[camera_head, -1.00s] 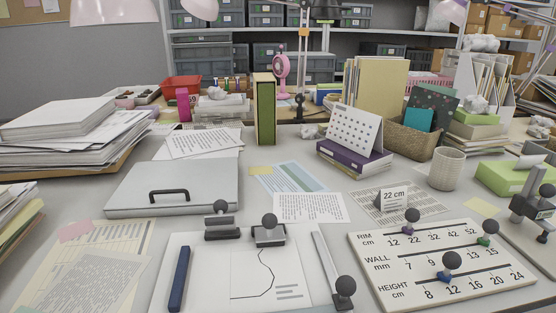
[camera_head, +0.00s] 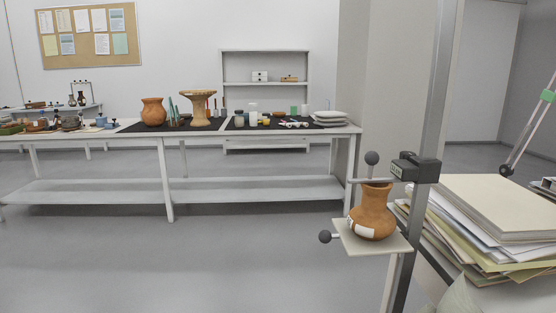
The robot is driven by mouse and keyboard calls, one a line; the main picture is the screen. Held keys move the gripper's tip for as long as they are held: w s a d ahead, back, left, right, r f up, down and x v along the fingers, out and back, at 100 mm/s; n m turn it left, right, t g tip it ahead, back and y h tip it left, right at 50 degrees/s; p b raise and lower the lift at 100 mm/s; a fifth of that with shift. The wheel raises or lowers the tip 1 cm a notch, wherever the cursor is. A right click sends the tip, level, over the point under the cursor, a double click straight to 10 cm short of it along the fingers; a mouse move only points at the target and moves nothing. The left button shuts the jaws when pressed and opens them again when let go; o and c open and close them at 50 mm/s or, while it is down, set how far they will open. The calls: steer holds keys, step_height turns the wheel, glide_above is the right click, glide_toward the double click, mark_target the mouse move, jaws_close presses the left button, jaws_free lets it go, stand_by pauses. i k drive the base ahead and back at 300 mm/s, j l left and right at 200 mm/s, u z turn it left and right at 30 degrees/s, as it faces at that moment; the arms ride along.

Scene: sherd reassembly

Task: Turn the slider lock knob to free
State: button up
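A height stand with a dark upright rail (camera_head: 436,110) stands at the right. A dark slider block (camera_head: 415,168) sits on the rail, and a dark ball knob (camera_head: 372,158) stands up beside it to the left. A second ball knob (camera_head: 325,237) sticks out to the left of a small pale platform (camera_head: 372,244). An orange-brown jar (camera_head: 373,213) with a white label stands upright on the platform, under the thin arm reaching from the slider. I cannot tell which knob is the slider lock or how it is turned. My gripper is not in view.
A stack of papers and folders (camera_head: 500,225) lies right of the stand, close behind it. A long white table (camera_head: 200,135) with pottery stands across the room. A pale wall or column (camera_head: 400,80) rises behind the stand. The grey floor (camera_head: 200,260) at left is clear.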

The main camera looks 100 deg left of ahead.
mark_target(405, 155)
steer(key=j+u, duration=0.1)
steer(key=u, duration=2.8)
steer(key=i+j+u, duration=0.15)
steer(key=j, duration=0.2)
steer(key=i+j+u, duration=0.1)
steer(key=i+j, duration=0.6)
steer(key=i, duration=0.25)
steer(key=i+j+u, duration=0.15)
steer(key=i+j, duration=0.45)
steer(key=i, duration=0.35)
steer(key=i+z, duration=0.65)
steer(key=z, duration=0.15)
steer(key=i+j+z, duration=0.2)
steer(key=z, duration=0.2)
steer(key=i+j+z, duration=0.4)
steer(key=k+l, duration=0.05)
steer(key=l, duration=0.05)
